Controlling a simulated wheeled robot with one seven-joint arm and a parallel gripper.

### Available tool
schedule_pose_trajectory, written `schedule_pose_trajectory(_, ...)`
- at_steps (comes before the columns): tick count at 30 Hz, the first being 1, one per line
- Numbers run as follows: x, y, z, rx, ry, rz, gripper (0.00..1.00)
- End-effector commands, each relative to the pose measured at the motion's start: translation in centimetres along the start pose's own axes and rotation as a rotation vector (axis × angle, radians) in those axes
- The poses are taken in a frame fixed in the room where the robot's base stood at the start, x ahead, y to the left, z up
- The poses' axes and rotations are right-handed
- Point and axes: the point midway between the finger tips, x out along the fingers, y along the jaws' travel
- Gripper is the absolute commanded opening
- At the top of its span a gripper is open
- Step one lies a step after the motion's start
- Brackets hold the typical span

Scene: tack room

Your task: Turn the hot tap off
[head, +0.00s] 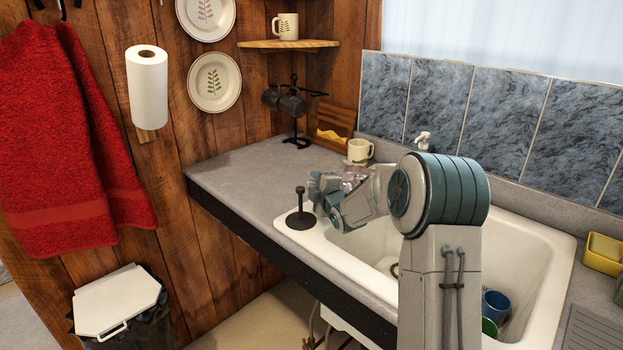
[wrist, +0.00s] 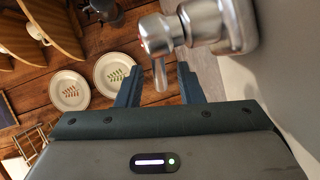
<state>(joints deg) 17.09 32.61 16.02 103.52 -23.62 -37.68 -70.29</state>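In the wrist view, the hot tap (wrist: 160,38) is a chrome fitting with a small reddish mark on its left end. Its thin lever (wrist: 160,74) hangs down between my two finger tips. My gripper (wrist: 159,85) is open, with one finger on each side of the lever. A gap shows on both sides, and I cannot tell if either finger touches it. In the head view my gripper (head: 322,190) is over the left end of the sink (head: 540,262). My arm hides most of the tap there, and only a bit of shiny metal shows behind it.
A cream mug (head: 360,150) and a black mug rack (head: 295,110) stand on the counter (head: 240,175) behind. Cups (head: 495,300) lie in the basin. Yellow containers (head: 603,252) are at the right.

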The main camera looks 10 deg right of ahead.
Motion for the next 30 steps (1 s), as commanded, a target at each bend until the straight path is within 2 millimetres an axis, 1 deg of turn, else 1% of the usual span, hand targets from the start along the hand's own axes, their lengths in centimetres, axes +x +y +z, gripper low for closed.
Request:
schedule_pose_trajectory(1,0.8,0.1,0.0,0.001,0.000,-0.001,0.34)
schedule_pose_trajectory(3,1.6,0.1,0.0,0.001,0.000,-0.001,0.34)
schedule_pose_trajectory(7,2.6,0.0,0.1,0.001,-0.001,-0.001,0.34)
schedule_pose_trajectory(12,3.1,0.0,0.1,0.000,-0.001,-0.001,0.34)
schedule_pose_trajectory(19,3.1,0.0,0.1,0.000,-0.001,-0.001,0.34)
schedule_pose_trajectory(20,3.1,0.0,0.1,0.000,-0.001,-0.001,0.25)
schedule_pose_trajectory(21,3.1,0.0,0.1,0.000,-0.001,-0.001,0.14)
schedule_pose_trajectory(22,3.1,0.0,0.1,0.000,-0.001,-0.001,0.06)
schedule_pose_trajectory(23,3.1,0.0,0.1,0.000,-0.001,-0.001,0.00)
schedule_pose_trajectory(28,3.1,-0.1,0.1,0.000,-0.003,-0.001,0.00)
schedule_pose_trajectory(30,3.1,-0.2,0.5,0.000,-0.013,0.001,0.00)
